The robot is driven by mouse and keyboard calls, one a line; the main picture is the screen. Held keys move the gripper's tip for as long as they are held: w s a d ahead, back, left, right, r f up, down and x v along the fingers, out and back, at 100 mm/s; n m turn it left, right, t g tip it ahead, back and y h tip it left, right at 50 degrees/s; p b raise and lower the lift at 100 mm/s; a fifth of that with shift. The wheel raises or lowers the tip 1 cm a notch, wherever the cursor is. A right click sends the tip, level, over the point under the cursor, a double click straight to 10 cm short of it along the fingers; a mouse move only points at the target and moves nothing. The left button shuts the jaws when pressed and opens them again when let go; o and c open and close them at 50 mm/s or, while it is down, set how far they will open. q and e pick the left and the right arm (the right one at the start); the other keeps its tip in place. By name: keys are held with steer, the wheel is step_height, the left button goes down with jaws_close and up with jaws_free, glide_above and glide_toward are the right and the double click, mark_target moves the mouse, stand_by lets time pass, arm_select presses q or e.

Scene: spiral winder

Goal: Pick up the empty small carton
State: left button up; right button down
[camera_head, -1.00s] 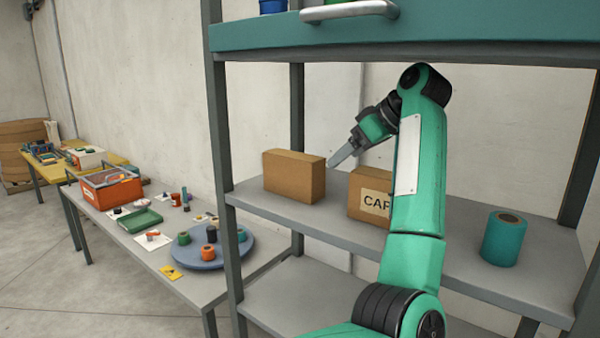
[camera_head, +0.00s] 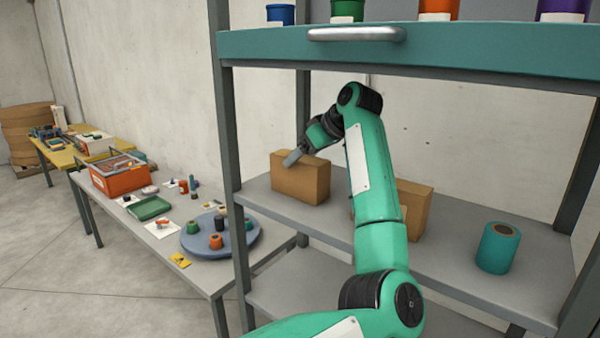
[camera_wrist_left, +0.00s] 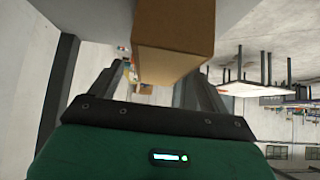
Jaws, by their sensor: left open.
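A plain brown carton (camera_head: 301,180) stands upright on the middle shelf, at the left. A second brown carton (camera_head: 414,208) stands to its right, partly hidden behind my left arm. I cannot see inside either one. My left gripper (camera_head: 292,158) is at the top of the left carton, its fingers pointing down and left. In the left wrist view a brown carton (camera_wrist_left: 175,38) lies ahead of the open fingers (camera_wrist_left: 160,78), close to the right one. I cannot tell if they touch. My right gripper is not in view.
A teal roll (camera_head: 497,247) stands on the grey shelf (camera_head: 455,245) at the right. A teal drawer front (camera_head: 450,45) with a handle (camera_head: 356,34) hangs above. Shelf posts (camera_head: 225,130) bound the left side. A side table holds a blue round tray (camera_head: 247,242).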

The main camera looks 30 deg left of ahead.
arm_select(q)
steer(key=x, duration=0.2)
steer(key=shift+a+f, duration=0.2)
steer(key=shift+a, duration=0.1)
steer(key=shift+d+r, duration=0.1)
steer(key=shift+d, duration=0.05)
steer(key=c, duration=1.3)
steer(key=shift+o, duration=0.2)
steer(key=shift+r+p, duration=0.1)
steer(key=shift+p, duration=0.25)
